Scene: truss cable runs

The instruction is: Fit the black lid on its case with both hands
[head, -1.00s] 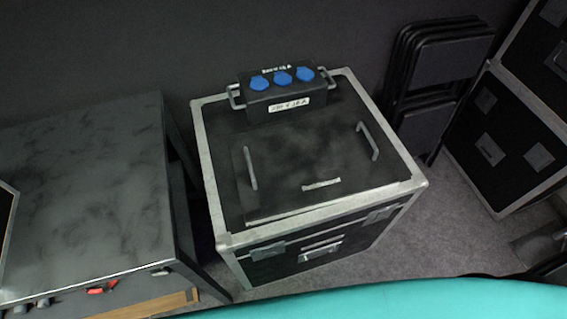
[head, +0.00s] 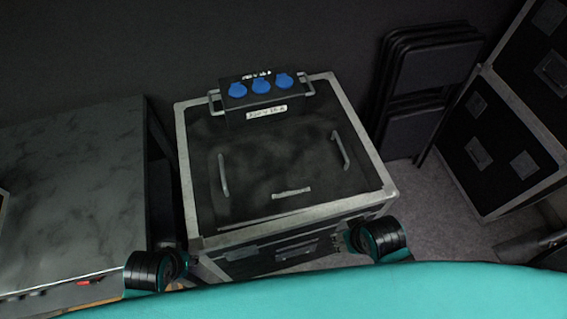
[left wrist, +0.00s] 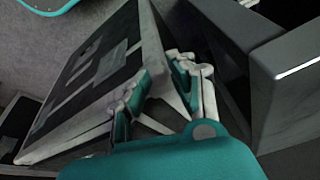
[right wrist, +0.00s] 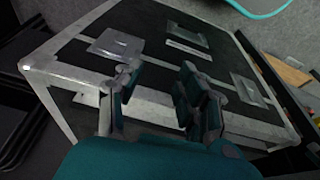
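The black lid (head: 262,165) lies on top of the black case with silver edges (head: 188,165). It has a grey handle at its left side (head: 224,174), another at its right side (head: 341,151), and a small label near its front edge. I cannot tell whether it is fully seated. My right gripper (head: 347,238) is low by the case's front right corner; in the right wrist view it is open and empty (right wrist: 158,78), in front of the case. My left gripper (left wrist: 158,76) is open and empty near a case corner; its fingers are hard to see in the head view.
A black box with blue sockets (head: 261,100) stands at the back of the case top. A dark table (head: 70,190) stands close on the left. Folded black chairs (head: 428,85) and another flight case (head: 510,150) are on the right. Grey floor (head: 425,195) shows between.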

